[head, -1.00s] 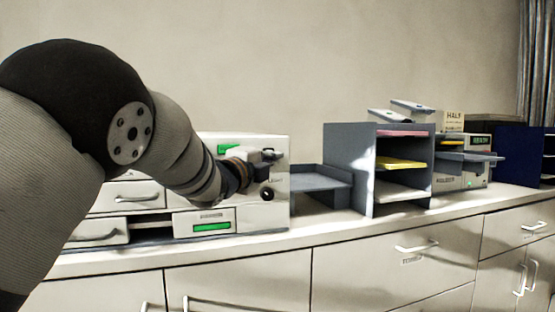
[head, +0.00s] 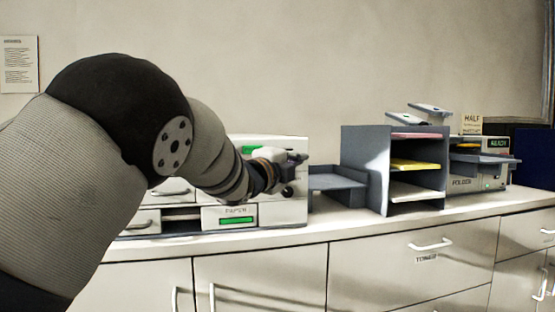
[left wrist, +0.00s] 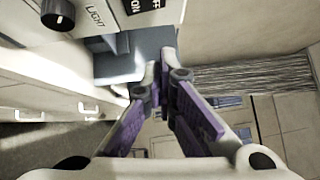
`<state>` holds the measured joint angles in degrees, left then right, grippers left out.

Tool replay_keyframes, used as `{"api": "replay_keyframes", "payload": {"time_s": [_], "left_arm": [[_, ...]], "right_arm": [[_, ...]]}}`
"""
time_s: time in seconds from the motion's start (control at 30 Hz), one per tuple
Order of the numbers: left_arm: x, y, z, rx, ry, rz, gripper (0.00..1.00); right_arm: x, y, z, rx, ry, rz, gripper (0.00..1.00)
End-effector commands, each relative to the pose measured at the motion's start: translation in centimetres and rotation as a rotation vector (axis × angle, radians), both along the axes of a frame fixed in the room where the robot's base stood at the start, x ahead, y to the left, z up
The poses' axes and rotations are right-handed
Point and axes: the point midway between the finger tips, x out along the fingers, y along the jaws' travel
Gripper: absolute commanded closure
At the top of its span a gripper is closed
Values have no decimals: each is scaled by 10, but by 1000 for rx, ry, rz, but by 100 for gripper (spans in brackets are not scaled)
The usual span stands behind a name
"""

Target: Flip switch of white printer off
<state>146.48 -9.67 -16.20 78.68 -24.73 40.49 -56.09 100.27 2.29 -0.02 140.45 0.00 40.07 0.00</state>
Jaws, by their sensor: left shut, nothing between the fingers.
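The white printer (head: 285,215) stands on the counter, partly hidden behind my left arm in the head view. In the left wrist view its front panel (left wrist: 75,35) fills the upper left, with a round black knob (left wrist: 58,14) beside the word LIGHT. A black ON/OFF switch (left wrist: 143,6) shows at the top edge, partly cut off. My left gripper (head: 303,158) is in front of the printer's right side, above the knob. In the left wrist view its purple fingers (left wrist: 160,72) are shut and empty, below the switch in the picture; contact cannot be told. My right gripper is not in view.
A grey tray (head: 338,184) sits just right of the printer. Beyond it stand a grey shelf unit (head: 373,185) with papers and a second machine (head: 490,180). Drawers with handles (head: 430,245) line the counter front.

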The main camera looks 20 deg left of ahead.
Motion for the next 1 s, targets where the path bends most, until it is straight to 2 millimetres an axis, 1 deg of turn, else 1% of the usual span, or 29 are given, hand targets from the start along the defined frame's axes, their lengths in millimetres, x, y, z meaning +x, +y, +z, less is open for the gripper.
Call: {"api": "replay_keyframes", "payload": {"time_s": [0.03,0.2,0.3,0.4,0.57,0.83,0.87,0.93,0.97,1.0], "left_arm": [[-15,4,7,0,-7,4,100],[-54,12,8,1,-4,4,100],[-72,16,9,0,-2,4,100],[-84,18,11,0,-4,4,100],[-91,20,11,0,-3,3,100],[-91,20,9,-3,0,3,100],[-91,21,4,-11,11,5,100],[-88,24,-24,-61,71,16,100],[-87,26,-45,-97,114,26,100],[-88,30,-79,-159,184,45,100]], "right_arm": [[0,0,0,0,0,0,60],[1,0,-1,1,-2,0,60],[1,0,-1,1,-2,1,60],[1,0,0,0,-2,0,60],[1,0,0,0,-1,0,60],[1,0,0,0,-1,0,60],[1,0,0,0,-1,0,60],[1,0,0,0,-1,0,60],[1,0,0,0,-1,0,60],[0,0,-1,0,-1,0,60]]}}
